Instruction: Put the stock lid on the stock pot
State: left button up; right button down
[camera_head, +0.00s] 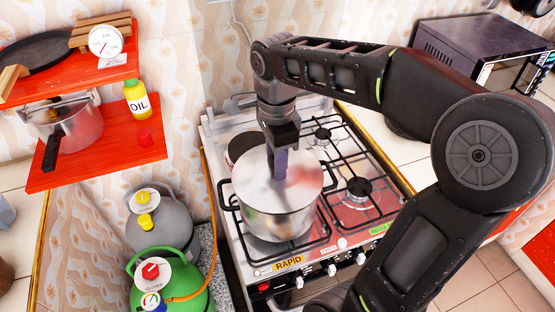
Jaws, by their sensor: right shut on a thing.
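The stock pot (274,216) is a shiny steel pot with side handles. It stands on the front left burner of the stove. The stock lid (257,177) is a round steel lid lying over the pot's mouth; I cannot tell whether it is fully seated. My right gripper (279,172) reaches down from above, shut on the lid near its middle. The gripper's fingers hide the lid's knob. My left gripper is not in view.
The stove (375,208) has free burners right of the pot. Red shelves (95,172) at the left hold a pan (72,130) and an oil bottle (137,98). Grey (163,222) and green (178,283) gas cylinders stand below. A microwave (480,45) is at the back right.

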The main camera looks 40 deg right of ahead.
dwell(0.3)
jog(key=c, duration=0.9)
grip_release()
jog(key=shift+c, duration=0.2)
jog(key=shift+r, duration=0.5)
notch_tip(320, 180, up, 6)
jog(key=shift+f+p, duration=0.1)
jog(key=shift+p, duration=1.05)
jog(key=shift+r+p, duration=0.5)
jog(key=shift+r, duration=0.1)
jog(key=shift+f, duration=0.1)
